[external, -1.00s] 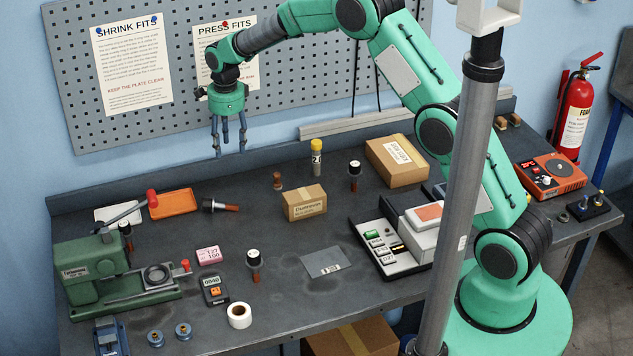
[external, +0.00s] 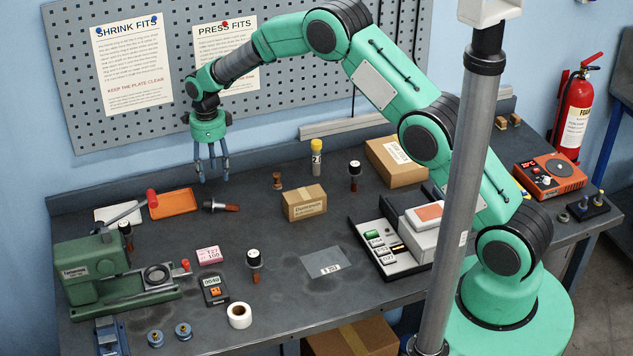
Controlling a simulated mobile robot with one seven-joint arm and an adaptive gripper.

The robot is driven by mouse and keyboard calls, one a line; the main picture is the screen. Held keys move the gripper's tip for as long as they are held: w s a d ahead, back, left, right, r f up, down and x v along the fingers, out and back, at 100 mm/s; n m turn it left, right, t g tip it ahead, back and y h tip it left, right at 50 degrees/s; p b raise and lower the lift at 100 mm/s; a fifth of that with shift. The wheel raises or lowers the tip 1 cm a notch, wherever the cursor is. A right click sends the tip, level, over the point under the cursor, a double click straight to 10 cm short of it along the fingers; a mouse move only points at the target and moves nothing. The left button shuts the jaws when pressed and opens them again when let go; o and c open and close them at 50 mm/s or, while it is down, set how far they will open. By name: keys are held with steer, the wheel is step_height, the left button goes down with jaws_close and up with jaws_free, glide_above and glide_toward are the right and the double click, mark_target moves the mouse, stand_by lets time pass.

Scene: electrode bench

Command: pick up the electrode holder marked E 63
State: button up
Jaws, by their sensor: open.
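Several dark-capped holders with reddish-brown stems are on the bench; I cannot read E 63 on any of them. One (external: 220,206) lies on its side near the orange tray. One (external: 254,262) stands upright at the front middle, with a white top. Another (external: 354,174) stands upright at the back, right of the yellow-capped tube. A similar dark one (external: 126,232) is partly hidden behind the green press. My gripper (external: 213,178) is open and empty, fingers pointing down, in the air above the back of the bench, above the lying holder in the picture.
The green press (external: 85,268) stands at left, its red-knobbed lever near the orange tray (external: 174,203). A cardboard box (external: 304,203), a yellow-capped tube (external: 316,157) and a small brown piece (external: 277,181) stand mid-back. A pink block (external: 209,254) and tape roll (external: 240,315) are in front.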

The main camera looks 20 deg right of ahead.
glide_above(217, 205)
steer(key=shift+s+a+f, duration=0.1)
steer(key=shift+f, duration=1.9)
steer(key=shift+a+f, duration=0.1)
steer(key=shift+f, duration=1.85)
steer(key=shift+f, duration=0.1)
steer(key=shift+d+f+p, duration=0.15)
steer(key=shift+f+p, duration=0.3)
steer(key=shift+f, duration=2.05)
jaws_close()
